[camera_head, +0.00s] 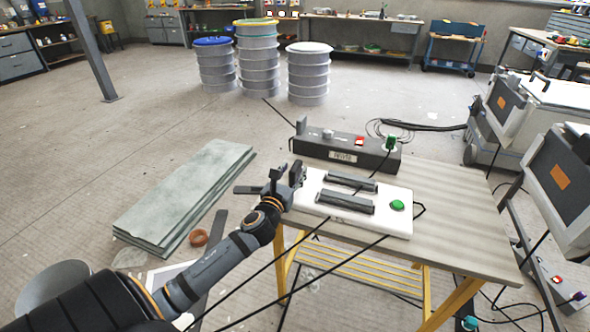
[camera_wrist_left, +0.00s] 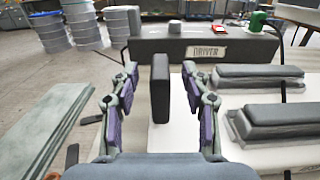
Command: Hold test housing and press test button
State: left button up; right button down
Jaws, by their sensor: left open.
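The test housing (camera_head: 336,210) is a white slab on the table with two dark raised bars and a green button (camera_head: 397,205) at its right end. My left gripper (camera_head: 286,178) is at the slab's left end, open. In the left wrist view its fingers (camera_wrist_left: 160,108) stand on either side of an upright dark block (camera_wrist_left: 160,78), with a visible gap on each side. The block appears to stand at the slab's left end; its foot is partly hidden. The green button is outside the left wrist view. My right gripper is not in view.
A dark box labelled "DRIVER" (camera_head: 333,152) stands behind the slab, with a red switch and a green part on top. Black cables cross the table (camera_head: 455,215) and slab. Greenish sheets (camera_head: 190,190) lie at left. The table's right side is mostly clear.

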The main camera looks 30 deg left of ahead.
pick_arm(q)
jog(key=shift+x, duration=1.15)
jog(key=shift+w, duration=0.35)
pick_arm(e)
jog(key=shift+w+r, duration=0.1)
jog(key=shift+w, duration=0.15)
pick_arm(q)
grip_shut()
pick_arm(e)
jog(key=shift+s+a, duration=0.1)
